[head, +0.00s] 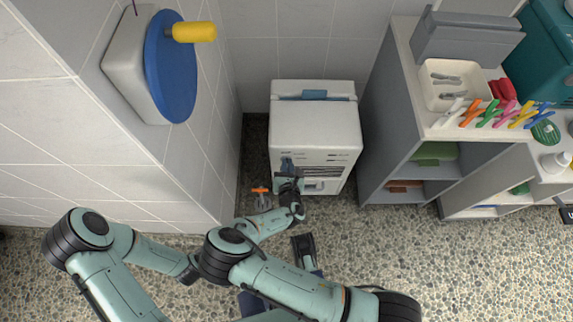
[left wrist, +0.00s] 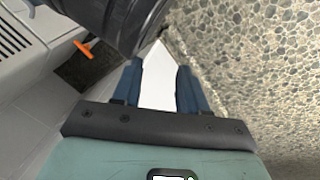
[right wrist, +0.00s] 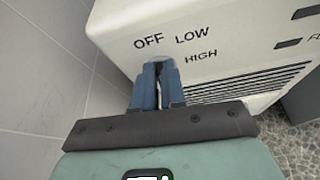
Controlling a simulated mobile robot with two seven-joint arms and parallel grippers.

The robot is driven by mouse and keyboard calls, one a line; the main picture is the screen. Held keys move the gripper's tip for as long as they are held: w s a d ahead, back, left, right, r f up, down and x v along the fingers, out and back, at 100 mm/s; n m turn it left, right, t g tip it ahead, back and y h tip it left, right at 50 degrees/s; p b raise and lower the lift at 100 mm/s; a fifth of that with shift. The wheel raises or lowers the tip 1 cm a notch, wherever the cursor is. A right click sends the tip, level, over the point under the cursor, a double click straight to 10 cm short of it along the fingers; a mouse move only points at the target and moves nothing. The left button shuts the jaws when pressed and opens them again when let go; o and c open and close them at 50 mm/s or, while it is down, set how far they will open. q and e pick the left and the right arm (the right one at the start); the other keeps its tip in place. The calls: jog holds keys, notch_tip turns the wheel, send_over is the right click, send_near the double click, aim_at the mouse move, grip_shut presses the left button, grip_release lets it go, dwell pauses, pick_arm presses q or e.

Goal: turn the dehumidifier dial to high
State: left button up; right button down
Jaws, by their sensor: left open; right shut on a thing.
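The white dehumidifier (head: 315,128) stands on the floor against the tiled wall. In the right wrist view its panel (right wrist: 225,35) carries the words OFF, LOW and HIGH around the dial (right wrist: 158,60). My right gripper (right wrist: 158,78) is shut on the dial, just below OFF and left of HIGH. The fingers cover most of the dial, so I cannot tell its pointer's setting. In the head view my right gripper (head: 287,167) reaches the machine's front left. My left gripper (head: 304,243) is lower in the picture, apart from the dehumidifier; its fingers (left wrist: 158,85) are open.
A grey shelf unit (head: 400,125) stands right of the dehumidifier, with a tray and colourful clips on top. A tiled wall is close on the left, bearing a blue disc (head: 170,75) with a yellow handle. An orange-handled item (head: 261,191) is beside my right arm. Pebbled floor is clear at lower right.

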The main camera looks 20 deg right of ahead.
pick_arm(q)
jog(key=shift+w+d+r+p, duration=0.1)
jog(key=shift+d+r+p, duration=0.2)
jog(key=shift+r, duration=0.35)
jog(key=shift+w+d+r+p, duration=0.15)
jog(key=shift+r+p, duration=0.25)
jog(key=shift+r, duration=0.2)
pick_arm(e)
jog(key=shift+s+d+f+m+t+y, duration=0.1)
jog(key=shift+d+f+m+t+y, duration=0.55)
jog(key=shift+m, duration=1.4)
jog(key=shift+s+d+f+m+t+y, duration=0.15)
jog(key=shift+m+t+y, duration=0.8)
jog(key=shift+m, duration=1.15)
jog(key=shift+d+f+m+t+y, duration=0.45)
jog(key=shift+m+t+y, duration=0.35)
jog(key=shift+m, duration=1.25)
jog(key=shift+a, duration=0.15)
jog(key=c, duration=1.2)
grip_release()
jog(key=shift+f, duration=0.1)
